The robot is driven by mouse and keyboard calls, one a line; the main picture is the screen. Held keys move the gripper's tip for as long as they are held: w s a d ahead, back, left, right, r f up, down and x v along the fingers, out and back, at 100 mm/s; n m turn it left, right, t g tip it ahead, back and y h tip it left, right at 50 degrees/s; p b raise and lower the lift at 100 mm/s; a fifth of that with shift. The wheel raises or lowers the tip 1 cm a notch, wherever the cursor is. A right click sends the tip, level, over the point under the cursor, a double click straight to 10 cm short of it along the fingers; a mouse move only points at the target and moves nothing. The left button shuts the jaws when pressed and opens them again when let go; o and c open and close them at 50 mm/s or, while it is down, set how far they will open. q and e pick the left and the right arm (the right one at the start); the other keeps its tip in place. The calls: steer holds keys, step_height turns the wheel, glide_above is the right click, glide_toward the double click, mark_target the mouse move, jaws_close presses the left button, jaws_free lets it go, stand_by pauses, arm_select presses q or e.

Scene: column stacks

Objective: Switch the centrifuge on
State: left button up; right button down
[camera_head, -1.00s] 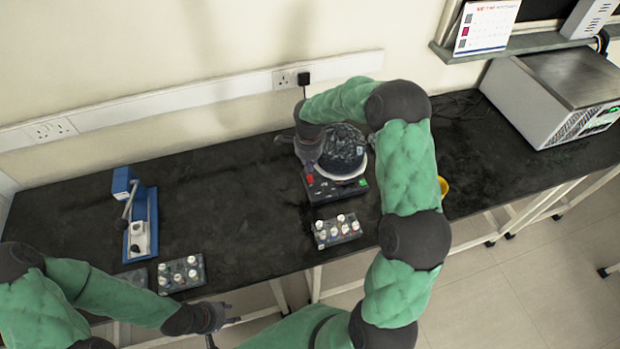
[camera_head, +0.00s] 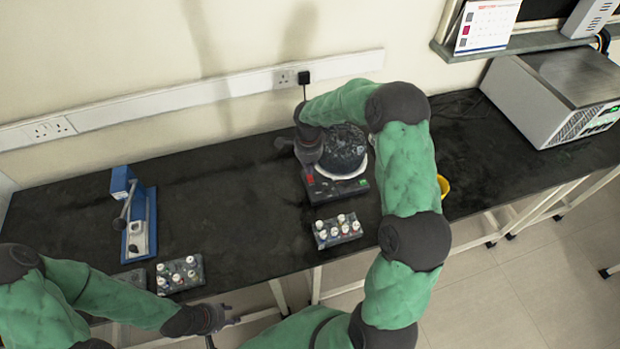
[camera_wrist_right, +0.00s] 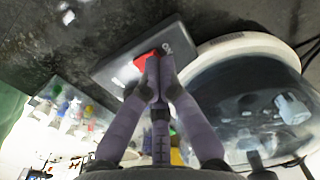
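The centrifuge (camera_head: 346,148) stands on the black bench, with a dark rounded top, a pale rim and a dark front base. Its red switch (camera_head: 310,180) is at the left of the base, and a small green patch shows at the right. In the right wrist view the red switch (camera_wrist_right: 146,60) lies beside the letters "ON". My right gripper (camera_wrist_right: 153,80) is shut and empty, with its fingertips at the switch; contact is hard to tell. My left gripper (camera_head: 228,321) is open and empty by the bench's front edge.
A rack of vials (camera_head: 338,231) stands just in front of the centrifuge. Another rack (camera_head: 180,275) and a blue device (camera_head: 137,215) are at the left. A grey metal box (camera_head: 555,95) stands at the far right.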

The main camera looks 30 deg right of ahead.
steer(key=shift+f+b, duration=0.45)
steer(key=shift+f, duration=0.2)
stand_by(0.3)
steer(key=shift+r+p, duration=1.35)
steer(key=shift+r, duration=1.25)
